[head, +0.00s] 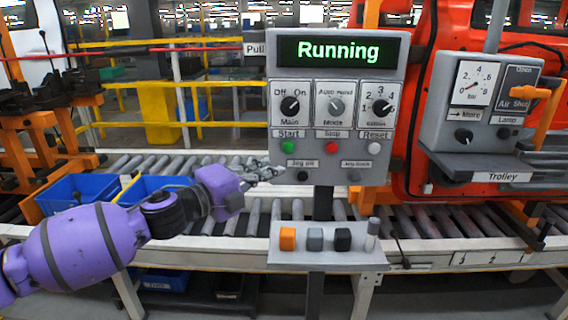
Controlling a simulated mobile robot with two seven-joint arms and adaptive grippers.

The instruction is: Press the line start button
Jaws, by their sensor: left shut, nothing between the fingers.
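The grey control panel (370,110) stands upright in the middle. Its screen (338,52) reads "Running" in green. The green button (289,147) labelled Start is at the left of its button row. My left gripper (280,171) comes in from the left, shut and empty. Its fingertips are just below and left of the green button in the picture, beside the panel's lower left edge. I cannot tell whether they touch the panel. My right gripper is out of view.
A red button (331,147) labelled Stop and a white one (373,147) labelled Reset are beside Start. A grey shelf (340,260) with small blocks is below the panel. A roller conveyor (420,222) runs behind. A trolley box (485,105) stands at right.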

